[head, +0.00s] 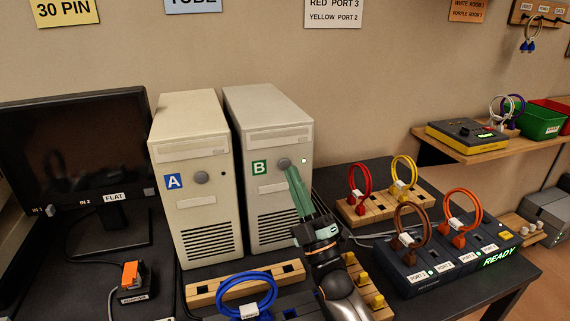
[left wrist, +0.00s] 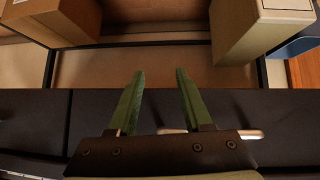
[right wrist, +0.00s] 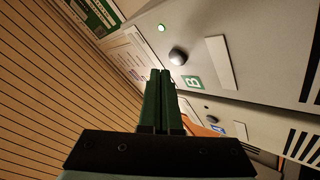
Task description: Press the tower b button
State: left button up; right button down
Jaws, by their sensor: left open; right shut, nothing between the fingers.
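Tower B (head: 268,200) is a beige computer tower with a green B label (head: 260,167). Its round grey button (head: 284,163) is right of the label, and a small light (head: 304,161) beside it glows green. My right gripper (head: 290,169) is shut and empty, its green fingertips just below the button. In the right wrist view the button (right wrist: 178,56) shows uncovered just beyond the fingertips (right wrist: 161,72); I cannot tell whether they touch the tower. My left gripper (left wrist: 158,72) is open and empty in the left wrist view, and is outside the head view.
Tower A (head: 190,215) stands close on the left with a blue A label and a dark light. A black monitor (head: 75,160) is further left. A blue cable coil (head: 247,295) lies in front. Port blocks with cable loops (head: 450,262) stand right of my right arm.

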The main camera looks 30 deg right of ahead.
jog(key=shift+s+a+p, duration=0.2)
jog(key=shift+s+p, duration=0.05)
jog(key=shift+s, duration=0.6)
jog(key=shift+s+a+p, duration=0.15)
jog(key=shift+s+p, duration=0.15)
jog(key=shift+s, duration=0.5)
jog(key=shift+s+a+p, duration=0.2)
jog(key=shift+s+p, duration=0.05)
jog(key=shift+s, duration=0.6)
jog(key=c, duration=1.5)
grip_release()
